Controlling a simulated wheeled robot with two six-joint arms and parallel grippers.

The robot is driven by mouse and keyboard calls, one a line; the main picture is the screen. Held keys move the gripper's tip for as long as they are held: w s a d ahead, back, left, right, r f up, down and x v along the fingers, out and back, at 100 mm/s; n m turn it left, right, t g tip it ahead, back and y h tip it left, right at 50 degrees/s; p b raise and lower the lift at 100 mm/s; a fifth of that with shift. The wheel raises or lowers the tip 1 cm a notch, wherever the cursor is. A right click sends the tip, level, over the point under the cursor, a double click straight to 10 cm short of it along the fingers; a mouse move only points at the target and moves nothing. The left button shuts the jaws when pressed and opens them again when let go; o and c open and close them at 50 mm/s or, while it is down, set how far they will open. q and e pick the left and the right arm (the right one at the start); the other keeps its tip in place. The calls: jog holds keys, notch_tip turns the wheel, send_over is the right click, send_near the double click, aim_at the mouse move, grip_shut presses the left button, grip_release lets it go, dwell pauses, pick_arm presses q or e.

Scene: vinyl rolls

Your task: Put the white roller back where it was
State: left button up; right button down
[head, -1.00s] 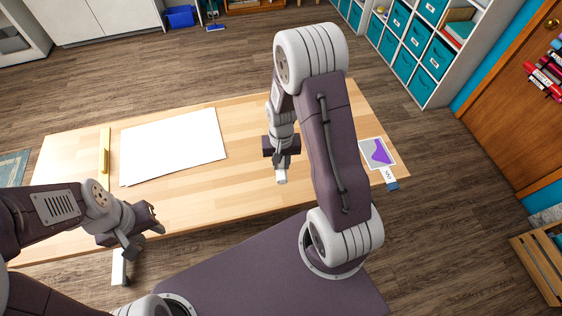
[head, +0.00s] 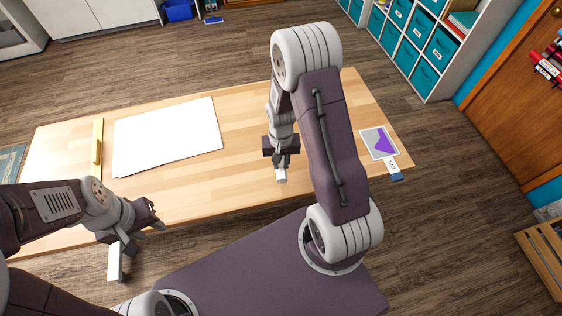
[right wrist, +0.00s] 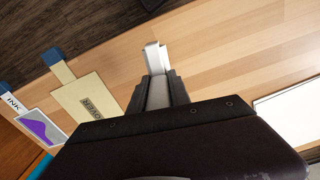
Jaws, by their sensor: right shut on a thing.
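A white piece, probably the white roller (right wrist: 154,58), sticks out from between the fingers of my right gripper (right wrist: 157,92) in the right wrist view. In the head view its white end (head: 281,176) shows below my right gripper (head: 282,160), over the front part of the wooden table (head: 245,190). My right gripper is shut on it. I cannot tell whether it touches the table. My left gripper (head: 157,214) is empty and its fingers look apart, at the table's front edge on the left.
White sheets (head: 168,136) and a yellow bar (head: 97,148) lie on the table's left part. An INK card (head: 379,143) lies at the right edge. A beige card marked COVER (right wrist: 88,103) shows in the right wrist view. Teal-bin shelves (head: 420,40) and a door rack of rolls (head: 546,66) stand right.

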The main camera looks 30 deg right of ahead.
jog(key=shift+f+b, duration=0.3)
jog(key=shift+f, duration=0.2)
jog(key=shift+f, duration=0.15)
dwell(0.3)
jog(key=shift+f+b, duration=0.45)
jog(key=shift+f, duration=0.1)
jog(key=shift+f+b, duration=0.45)
jog(key=shift+f, duration=0.25)
jog(key=shift+f, duration=0.1)
dwell(0.3)
